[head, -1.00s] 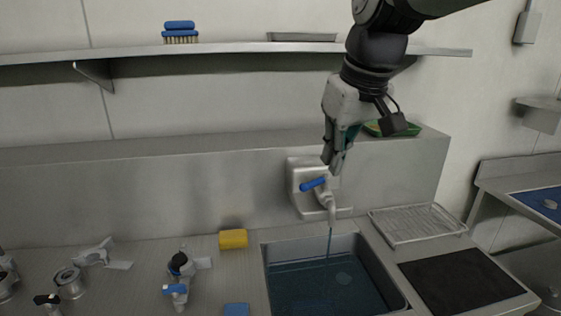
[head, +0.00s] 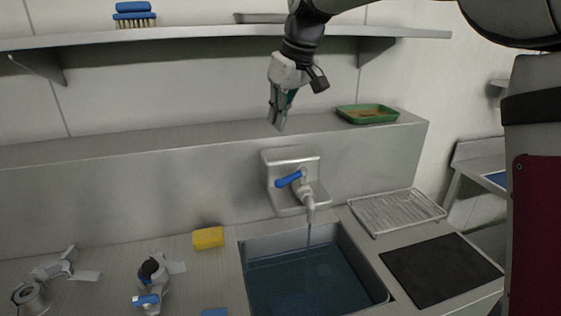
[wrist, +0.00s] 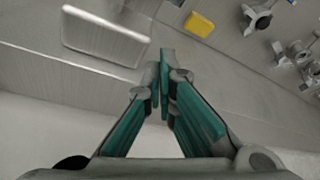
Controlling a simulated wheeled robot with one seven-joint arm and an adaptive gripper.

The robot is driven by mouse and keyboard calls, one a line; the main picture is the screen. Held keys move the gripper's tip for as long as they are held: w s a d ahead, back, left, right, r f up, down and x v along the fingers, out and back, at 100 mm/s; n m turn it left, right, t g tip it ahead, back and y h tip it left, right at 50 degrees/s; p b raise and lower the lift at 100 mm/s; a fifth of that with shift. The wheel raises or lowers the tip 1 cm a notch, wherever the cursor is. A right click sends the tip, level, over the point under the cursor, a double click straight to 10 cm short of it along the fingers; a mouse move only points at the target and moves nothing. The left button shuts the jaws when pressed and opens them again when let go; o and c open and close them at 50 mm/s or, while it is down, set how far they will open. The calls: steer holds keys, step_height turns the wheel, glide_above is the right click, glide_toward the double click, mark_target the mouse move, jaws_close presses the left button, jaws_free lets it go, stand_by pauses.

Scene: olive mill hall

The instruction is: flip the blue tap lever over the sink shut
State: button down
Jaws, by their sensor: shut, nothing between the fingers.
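The tap is a pale metal fitting with a block (head: 310,167) on the steel back wall, and its blue lever (head: 288,179) sticks out to the left, slightly downward. A thin stream of water (head: 308,235) runs from the spout (head: 309,203) into the sink (head: 243,262), which holds bluish water. My gripper (head: 277,126) hangs above and slightly left of the tap, apart from the lever. Its fingers are shut and empty; the wrist view shows the green-sided fingers (wrist: 164,62) together at the tips. I cannot make out the lever in the wrist view.
A yellow sponge (head: 208,238) lies left of the sink, also in the wrist view (wrist: 199,25). Loose valve parts (head: 152,275) lie farther left. A wire rack (head: 398,210) and a dark mat (head: 440,270) lie right. A green tray (head: 367,114) sits on the ledge, below a shelf (head: 200,37).

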steer(key=p, duration=0.1)
glide_above(292, 177)
steer(key=w+a, duration=0.4)
steer(key=a, duration=0.1)
step_height(292, 177, down, 9)
steer(key=shift+s+d+f+p, duration=0.7)
steer(key=shift+s+d+f, duration=0.35)
steer(key=shift+s+f, duration=0.1)
